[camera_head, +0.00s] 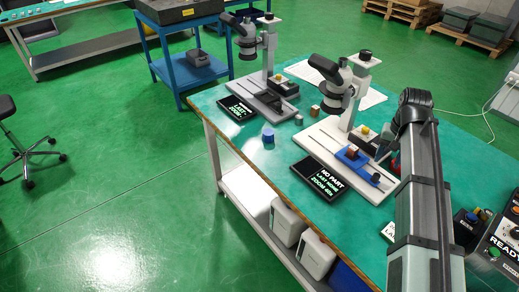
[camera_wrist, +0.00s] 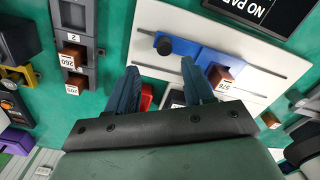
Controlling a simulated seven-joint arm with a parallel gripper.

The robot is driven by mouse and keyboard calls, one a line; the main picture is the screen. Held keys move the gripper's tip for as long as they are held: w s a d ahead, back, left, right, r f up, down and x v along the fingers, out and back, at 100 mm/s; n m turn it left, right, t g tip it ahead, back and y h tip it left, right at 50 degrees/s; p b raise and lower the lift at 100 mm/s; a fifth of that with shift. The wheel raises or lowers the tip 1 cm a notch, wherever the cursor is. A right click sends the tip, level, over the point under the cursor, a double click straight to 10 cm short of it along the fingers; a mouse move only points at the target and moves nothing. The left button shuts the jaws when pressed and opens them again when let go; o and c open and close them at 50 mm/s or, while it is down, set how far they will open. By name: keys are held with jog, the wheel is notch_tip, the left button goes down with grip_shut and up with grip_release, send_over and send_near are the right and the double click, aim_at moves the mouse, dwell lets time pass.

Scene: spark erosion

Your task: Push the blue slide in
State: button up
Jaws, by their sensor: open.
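The blue slide (camera_head: 352,158) lies on the white base (camera_head: 327,136) of the nearer microscope (camera_head: 340,88). A brown block sits on it, and a dark knob (camera_head: 376,176) stands at its near right end. In the wrist view the blue slide (camera_wrist: 203,56) lies beyond my fingertips, with its black knob (camera_wrist: 165,46) at the left and the brown block (camera_wrist: 222,78) at the right. My gripper (camera_wrist: 160,78) is open and empty, its fingers apart and pointing toward the base. The knob lies ahead of the gap between them.
A black screen (camera_head: 321,179) reading "NO PART" lies in front of the base. A second microscope (camera_head: 252,45) stands farther left. A grey rack (camera_wrist: 75,60) holds brown blocks in the wrist view. A control box (camera_head: 497,240) stands at the right edge.

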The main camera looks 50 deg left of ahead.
aim_at(378, 174)
notch_tip(378, 174, up, 5)
jog(key=s+a+f+n, duration=0.2)
jog(key=s+a+f, duration=0.2)
jog(key=s+a, duration=0.4)
jog(key=s+a+f+n+y, duration=0.1)
jog(key=s+a+f, duration=0.3)
jog(key=s+a, duration=0.4)
jog(key=s+a+f+n, duration=0.2)
jog(key=s+a+f, duration=0.2)
jog(key=s+a, duration=0.4)
jog(key=shift+s+a+f+n+t+y, duration=0.1)
jog(key=shift+a+n+t+y, duration=0.1)
jog(key=shift+a, duration=1.7)
jog(key=shift+a+f+n+t+y, duration=0.1)
jog(key=shift+a+y, duration=0.1)
jog(key=shift+a, duration=1.7)
jog(key=shift+s+a+f, duration=0.1)
jog(key=shift+s+a, duration=0.05)
jog(key=shift+a, duration=0.3)
